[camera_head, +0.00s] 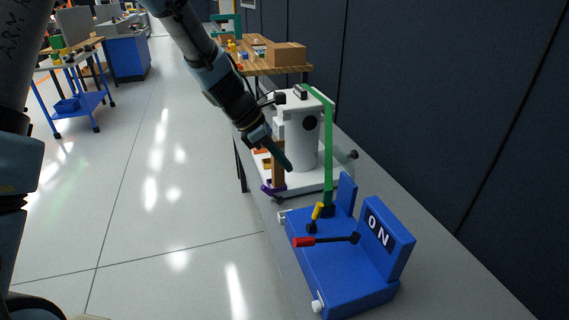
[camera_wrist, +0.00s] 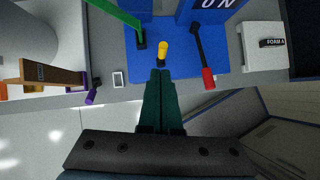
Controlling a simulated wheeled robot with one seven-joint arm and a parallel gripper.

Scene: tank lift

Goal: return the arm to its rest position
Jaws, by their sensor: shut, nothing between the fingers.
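My arm reaches in from the top left in the head view. My gripper (camera_head: 289,167) is shut and empty, its dark green fingers together, in front of the white cylindrical tank (camera_head: 301,140). In the wrist view the closed fingers (camera_wrist: 160,74) point toward the blue box (camera_wrist: 182,62) and appear just below the yellow-handled lever (camera_wrist: 163,50) in the picture. I cannot tell whether they touch anything. The blue box (camera_head: 340,272) carries an ON sign (camera_head: 380,230) and a red-handled lever (camera_head: 304,242).
A white FOAM A box (camera_wrist: 262,58) sits beside the blue box. A dark wall (camera_head: 430,100) rises at right. Open floor (camera_head: 150,200) lies left.

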